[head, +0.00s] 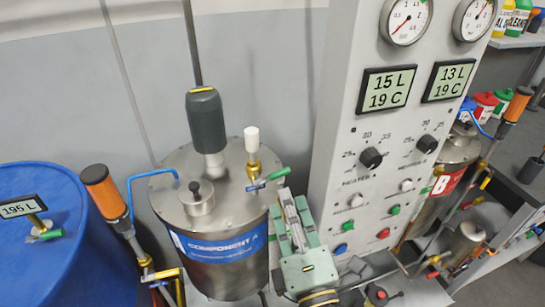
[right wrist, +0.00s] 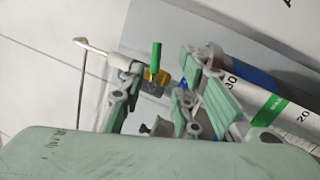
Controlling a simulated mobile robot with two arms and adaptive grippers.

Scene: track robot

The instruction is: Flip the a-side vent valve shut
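The a-side vent valve (head: 253,170) is a brass body with a white cap on the lid of the steel COMPONENT A tank (head: 225,272). Its green lever (head: 279,173) sticks out to the right, crosswise to the upright pipe. My right gripper (head: 290,203) is just below and right of the lever, fingers pointing up towards it. In the right wrist view its fingers (right wrist: 160,88) stand apart, with the green lever (right wrist: 156,57) and brass valve (right wrist: 151,77) showing beyond the gap. Nothing is held; contact cannot be told. My left gripper is not in view.
A grey panel (head: 338,165) with gauges and knobs stands close to the right of my right gripper. A dark grey motor (head: 206,118) rises from the lid. A blue drum (head: 65,265) and an orange-handled pump (head: 103,190) stand to the left.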

